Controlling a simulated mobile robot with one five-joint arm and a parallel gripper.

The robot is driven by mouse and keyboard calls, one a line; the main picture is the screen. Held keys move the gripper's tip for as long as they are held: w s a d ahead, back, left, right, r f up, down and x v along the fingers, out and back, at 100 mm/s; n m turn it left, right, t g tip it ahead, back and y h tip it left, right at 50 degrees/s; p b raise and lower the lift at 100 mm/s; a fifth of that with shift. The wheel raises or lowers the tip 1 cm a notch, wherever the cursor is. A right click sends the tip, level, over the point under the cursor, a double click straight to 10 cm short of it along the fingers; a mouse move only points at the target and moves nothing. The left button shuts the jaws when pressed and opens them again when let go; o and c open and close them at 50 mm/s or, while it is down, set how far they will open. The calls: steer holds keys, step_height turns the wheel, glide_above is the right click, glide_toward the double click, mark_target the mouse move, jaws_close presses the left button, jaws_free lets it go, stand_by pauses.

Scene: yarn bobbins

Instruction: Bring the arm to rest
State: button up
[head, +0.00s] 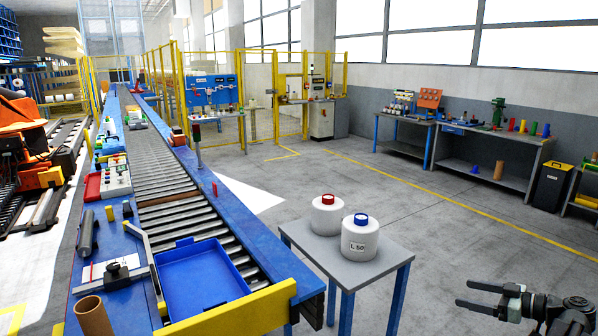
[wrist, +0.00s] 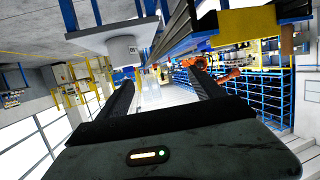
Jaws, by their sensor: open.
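My gripper (head: 466,294) is at the lower right in the head view, over bare floor to the right of the small grey table (head: 338,262). Its two dark fingers point left, apart, with nothing between them. In the wrist view my gripper (wrist: 160,88) also shows open and empty, and that picture is upside down. Two white bobbins stand upright on the small table: one with a red cap (head: 326,218) and one with a blue cap (head: 360,242), labelled "L 50". One white bobbin (wrist: 124,50) shows in the wrist view beyond the left finger, not touching it.
A roller conveyor (head: 165,180) with blue sides runs away at left. A blue tray (head: 200,282) lies at its near end, beside a brown tube (head: 93,315). Workbenches (head: 485,155) line the right wall. The floor between is clear.

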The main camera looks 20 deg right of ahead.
steer(key=w+a+f+n+g+y, duration=0.1)
steer(key=w+a+n+g+y, duration=0.1)
steer(key=w+a, duration=0.55)
steer(key=w+a+f+n+g+y, duration=0.15)
steer(key=w+a, duration=0.25)
steer(key=a, duration=0.6)
steer(key=w+a+n+g+y, duration=0.1)
steer(key=w+a+n+g, duration=0.1)
steer(key=w+a, duration=0.55)
steer(key=s+a+f+g+h, duration=0.2)
steer(key=a+f+g, duration=0.15)
steer(key=a, duration=0.75)
steer(key=s+a+f+g+h, duration=0.2)
steer(key=a+f, duration=0.2)
steer(key=a, duration=0.7)
steer(key=s+a+f+g+h, duration=0.2)
steer(key=a+f, duration=0.2)
steer(key=a, duration=0.7)
steer(key=s+d+f+m+h, duration=0.1)
steer(key=d+f+m+h, duration=0.2)
steer(key=d+m+h, duration=0.2)
steer(key=d+m, duration=0.3)
steer(key=m, duration=0.3)
steer(key=shift+s, duration=0.25)
